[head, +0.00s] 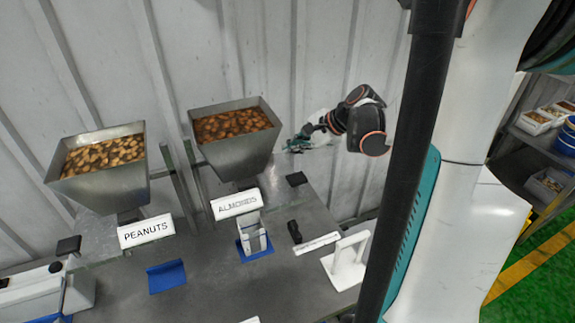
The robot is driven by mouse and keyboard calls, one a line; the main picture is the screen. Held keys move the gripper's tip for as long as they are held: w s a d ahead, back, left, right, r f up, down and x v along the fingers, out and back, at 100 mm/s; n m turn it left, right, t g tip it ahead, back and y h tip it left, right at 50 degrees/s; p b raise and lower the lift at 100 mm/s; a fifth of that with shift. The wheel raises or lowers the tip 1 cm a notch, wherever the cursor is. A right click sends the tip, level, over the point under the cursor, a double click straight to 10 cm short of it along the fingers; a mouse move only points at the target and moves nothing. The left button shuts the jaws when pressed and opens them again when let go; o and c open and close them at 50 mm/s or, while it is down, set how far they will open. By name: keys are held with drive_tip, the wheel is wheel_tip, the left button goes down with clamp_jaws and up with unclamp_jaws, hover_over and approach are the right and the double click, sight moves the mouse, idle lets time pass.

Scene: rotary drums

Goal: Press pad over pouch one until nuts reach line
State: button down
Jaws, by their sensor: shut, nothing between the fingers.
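Two metal hoppers full of nuts stand at the back of the bench, the peanut hopper (98,188) on the left and the almond hopper (238,157) in the middle. A pale pouch (250,232) stands upright below the ALMONDS label; its fill line and contents are too small to make out. A black pad (297,179) lies right of the almond hopper, and another (68,245) left of the peanut hopper. My gripper (294,145) is shut and empty, right of the almond hopper and above the nearer pad, apart from it.
The pouch stands in a blue holder (262,253); another blue holder (166,276) below the PEANUTS label (146,231) is empty. A black object (294,231) and a white stand (346,263) are to the right. Clear upright panels rise between the hoppers.

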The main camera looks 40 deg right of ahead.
drive_tip(key=shift+s+d+r+m+p, duration=0.1)
drive_tip(key=shift+d+r+m+p, duration=0.2)
drive_tip(key=shift+d+r, duration=0.15)
drive_tip(key=shift+f, duration=0.2)
drive_tip(key=b, duration=0.5)
hover_over(294, 179)
drive_tip(key=f, duration=0.7)
drive_tip(key=shift+s+d+f, duration=0.1)
drive_tip(key=shift+s+d, duration=0.1)
drive_tip(key=shift+s, duration=0.15)
drive_tip(key=shift+f+b, duration=0.75)
drive_tip(key=shift+b, duration=0.05)
drive_tip(key=shift+f, duration=0.1)
drive_tip(key=shift+f+b, duration=0.3)
drive_tip(key=shift+b, duration=0.2)
drive_tip(key=shift+f+b, duration=1.55)
drive_tip(key=shift+f, duration=0.05)
idle(1.5)
drive_tip(key=shift+r, duration=0.1)
drive_tip(key=shift+r+p, duration=1.3)
drive_tip(key=shift+r, duration=0.7)
